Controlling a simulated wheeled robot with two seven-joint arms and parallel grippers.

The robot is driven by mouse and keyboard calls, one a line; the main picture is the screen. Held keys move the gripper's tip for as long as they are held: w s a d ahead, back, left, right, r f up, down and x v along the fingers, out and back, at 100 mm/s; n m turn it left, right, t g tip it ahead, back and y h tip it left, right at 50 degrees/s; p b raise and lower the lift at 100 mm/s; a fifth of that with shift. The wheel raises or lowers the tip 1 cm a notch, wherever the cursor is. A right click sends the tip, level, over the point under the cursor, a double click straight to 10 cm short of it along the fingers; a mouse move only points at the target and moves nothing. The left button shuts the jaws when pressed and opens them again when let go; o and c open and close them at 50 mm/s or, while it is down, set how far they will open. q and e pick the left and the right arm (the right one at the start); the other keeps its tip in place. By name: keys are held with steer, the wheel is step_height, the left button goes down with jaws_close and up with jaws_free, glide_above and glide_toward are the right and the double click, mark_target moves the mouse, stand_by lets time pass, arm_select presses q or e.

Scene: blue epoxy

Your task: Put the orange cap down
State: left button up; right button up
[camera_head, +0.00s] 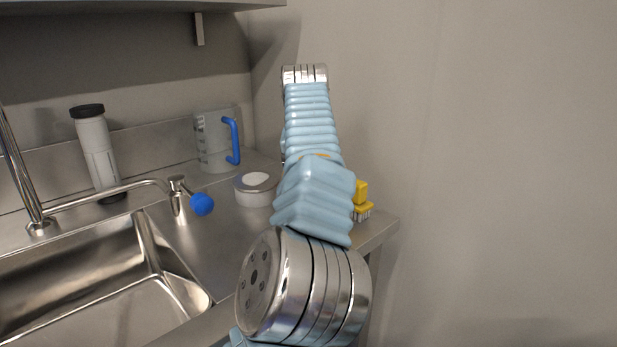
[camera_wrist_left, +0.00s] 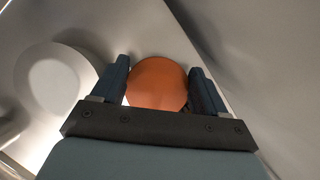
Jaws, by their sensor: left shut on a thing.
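In the left wrist view, the orange cap (camera_wrist_left: 158,84) is a round orange disc held between the two fingers of my left gripper (camera_wrist_left: 160,88). The fingers are shut on it, one at each side. Bare steel counter shows around and beyond the cap, and I cannot tell whether the cap touches it. In the head view my own arm hides the gripper and the cap. My right gripper is in neither view.
A round tin with a pale top (camera_head: 256,188) stands left of my arm; it also shows in the left wrist view (camera_wrist_left: 56,82). A clear jug with a blue handle (camera_head: 215,142), a black-capped bottle (camera_head: 97,150), a yellow brush (camera_head: 361,203) and the sink (camera_head: 105,285) are nearby.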

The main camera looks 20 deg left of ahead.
arm_select(q)
steer(key=shift+f, duration=0.45)
steer(key=shift+f, duration=0.1)
